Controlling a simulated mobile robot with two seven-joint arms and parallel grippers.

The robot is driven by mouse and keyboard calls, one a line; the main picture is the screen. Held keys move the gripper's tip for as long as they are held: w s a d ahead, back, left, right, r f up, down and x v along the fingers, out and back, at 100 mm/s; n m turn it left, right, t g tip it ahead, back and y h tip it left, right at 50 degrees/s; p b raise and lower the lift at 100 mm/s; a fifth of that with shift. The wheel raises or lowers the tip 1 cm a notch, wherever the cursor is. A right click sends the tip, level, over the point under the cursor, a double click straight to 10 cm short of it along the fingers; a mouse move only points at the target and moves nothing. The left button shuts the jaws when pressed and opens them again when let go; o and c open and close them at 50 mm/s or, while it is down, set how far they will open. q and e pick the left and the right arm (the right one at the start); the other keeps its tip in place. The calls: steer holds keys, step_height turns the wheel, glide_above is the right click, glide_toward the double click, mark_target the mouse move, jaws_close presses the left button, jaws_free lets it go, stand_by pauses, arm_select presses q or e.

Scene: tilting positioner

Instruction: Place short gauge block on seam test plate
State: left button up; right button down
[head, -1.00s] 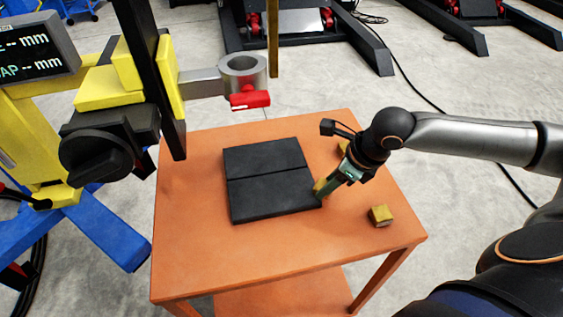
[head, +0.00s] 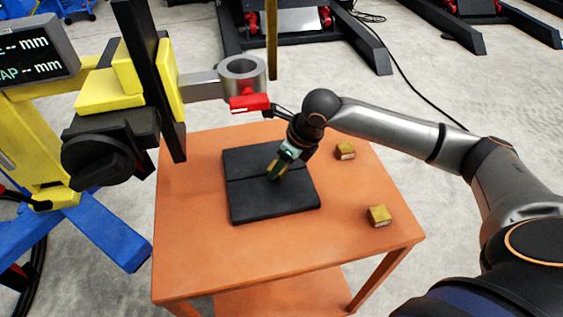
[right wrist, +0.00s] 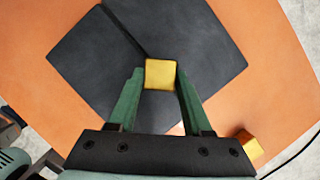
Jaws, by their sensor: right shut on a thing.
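The seam test plate (head: 272,203) is a dark, nearly square plate with a seam across its middle, lying on the orange table. My right gripper (head: 274,173) is over the plate near the seam and shut on a small gold block. In the right wrist view the gripper (right wrist: 157,82) has its green fingers on both sides of the gold block (right wrist: 160,73), close to the seam of the plate (right wrist: 90,60). I cannot tell whether the block touches the plate. The head view hardly shows the held block. My left gripper is not in view.
Two other gold blocks stand on the orange table (head: 200,255): one farther back (head: 345,151), one nearer the right edge (head: 379,216). A yellow positioner with a grey ring (head: 242,68) and red clamp (head: 249,103) stands behind and left. The table's front is clear.

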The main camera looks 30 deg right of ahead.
steer(key=shift+c, duration=1.7)
jaws_free()
steer(key=p+v, duration=0.1)
steer(key=v, duration=1.1)
steer(key=shift+d, duration=0.15)
